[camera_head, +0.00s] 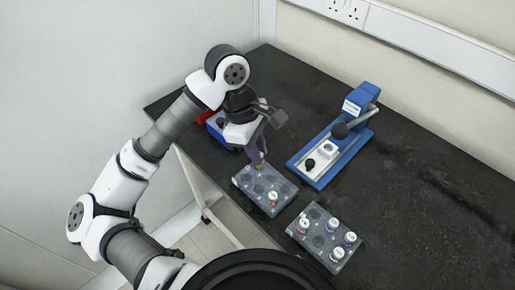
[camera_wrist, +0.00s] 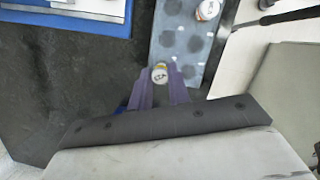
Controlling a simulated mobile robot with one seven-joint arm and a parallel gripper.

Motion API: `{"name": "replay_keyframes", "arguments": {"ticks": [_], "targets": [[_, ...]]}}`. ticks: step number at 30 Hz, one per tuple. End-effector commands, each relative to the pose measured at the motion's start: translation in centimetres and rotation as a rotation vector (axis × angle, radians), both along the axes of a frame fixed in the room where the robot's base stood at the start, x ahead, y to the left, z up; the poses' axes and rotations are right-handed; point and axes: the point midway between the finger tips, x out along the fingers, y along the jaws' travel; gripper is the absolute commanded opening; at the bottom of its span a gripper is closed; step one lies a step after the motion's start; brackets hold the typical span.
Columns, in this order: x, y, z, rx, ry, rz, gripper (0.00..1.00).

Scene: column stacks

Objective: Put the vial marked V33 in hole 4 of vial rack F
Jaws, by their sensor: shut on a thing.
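My gripper (camera_head: 258,160) (camera_wrist: 158,80) is shut on a small vial with a white and yellowish cap (camera_wrist: 159,73); the cap's mark is too blurred to read surely. The vial is at the edge of a grey rack (camera_head: 248,187) (camera_wrist: 181,27), seen just below the fingers in the head view; I cannot tell its height above it. The rack has several dark round holes and one capped vial (camera_head: 273,197) (camera_wrist: 207,10) standing in it. No rack letter or hole number is legible.
A second grey rack (camera_head: 318,211) with several capped vials stands nearer the front right. A blue device with a lever (camera_head: 335,150) stands behind the racks. Red (camera_head: 205,117) and blue (camera_head: 219,130) items sit behind my gripper. The black table is clear at right.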

Motion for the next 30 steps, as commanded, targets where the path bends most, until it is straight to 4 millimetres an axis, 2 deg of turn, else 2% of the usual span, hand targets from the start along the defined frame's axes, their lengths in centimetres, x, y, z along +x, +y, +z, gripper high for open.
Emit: {"name": "replay_keyframes", "arguments": {"ticks": [30], "targets": [[0.02,0.01,-0.71,0.000,0.000,0.000,0.00]]}}
